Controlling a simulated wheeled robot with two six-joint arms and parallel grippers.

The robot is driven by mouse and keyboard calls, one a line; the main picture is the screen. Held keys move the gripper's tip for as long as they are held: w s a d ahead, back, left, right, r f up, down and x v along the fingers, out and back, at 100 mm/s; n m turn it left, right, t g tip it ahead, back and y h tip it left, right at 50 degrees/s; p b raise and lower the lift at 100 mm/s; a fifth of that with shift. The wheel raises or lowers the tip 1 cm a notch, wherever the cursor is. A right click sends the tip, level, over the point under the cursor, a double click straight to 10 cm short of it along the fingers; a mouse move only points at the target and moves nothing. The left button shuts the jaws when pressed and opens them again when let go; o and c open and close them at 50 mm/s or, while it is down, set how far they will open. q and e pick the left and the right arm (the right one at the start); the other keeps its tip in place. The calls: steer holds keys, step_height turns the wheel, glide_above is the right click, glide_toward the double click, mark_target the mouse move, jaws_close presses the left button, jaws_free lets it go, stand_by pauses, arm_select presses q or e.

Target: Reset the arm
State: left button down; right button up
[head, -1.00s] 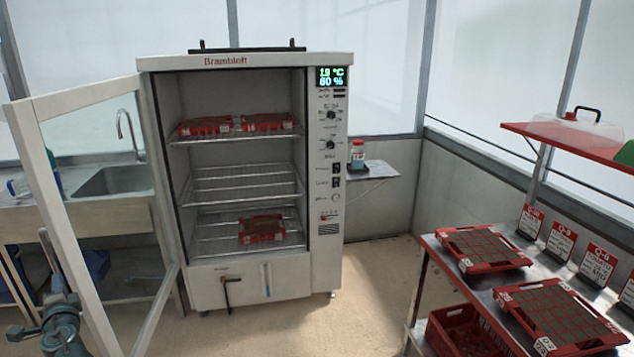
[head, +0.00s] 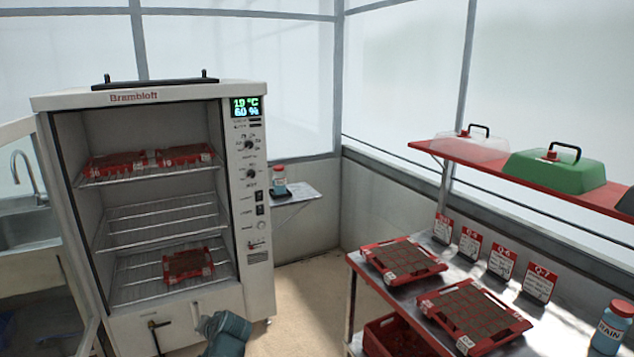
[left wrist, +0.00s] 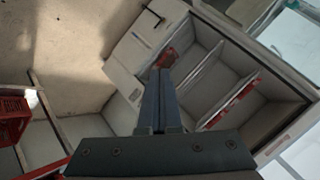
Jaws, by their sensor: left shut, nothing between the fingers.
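My left gripper (head: 196,314) shows at the bottom of the head view, in front of the lower panel of the Brambloft cabinet (head: 257,270). In the left wrist view its two fingers (left wrist: 160,78) lie together with nothing between them, and the open cabinet (left wrist: 137,55) is beyond the tips. The cabinet has two red seed trays (head: 115,164) on its top shelf and one red tray (head: 188,266) on its bottom shelf. The middle rack (head: 155,222) is empty. My right gripper is not in view.
The cabinet's glass door (head: 75,335) stands open at left. A metal bench (head: 575,325) at right holds two seed trays (head: 405,262), upright label cards and a RAIN bottle (head: 611,328). A green cover (head: 556,172) stands on the red shelf above. Open floor (head: 315,275) lies between cabinet and bench.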

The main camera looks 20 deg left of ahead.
arm_select(q)
steer(key=s+d+f+m+g+h+p, duration=0.1)
steer(key=d+f+h, duration=0.15)
steer(key=d, duration=1.05)
steer(key=s+d+f+m+g+h+p, duration=0.1)
steer(key=d+f+h, duration=0.15)
steer(key=d, duration=0.95)
steer(key=s+d+m+g+h, duration=0.1)
steer(key=s+d, duration=0.3)
steer(key=d, duration=0.4)
steer(key=s+d+m+g+h, duration=0.1)
steer(key=s+d+m+g, duration=0.1)
steer(key=s+d, duration=0.3)
steer(key=d, duration=0.3)
steer(key=shift+d+h+p, duration=0.35)
steer(key=shift+d+h, duration=0.05)
steer(key=shift+f, duration=0.1)
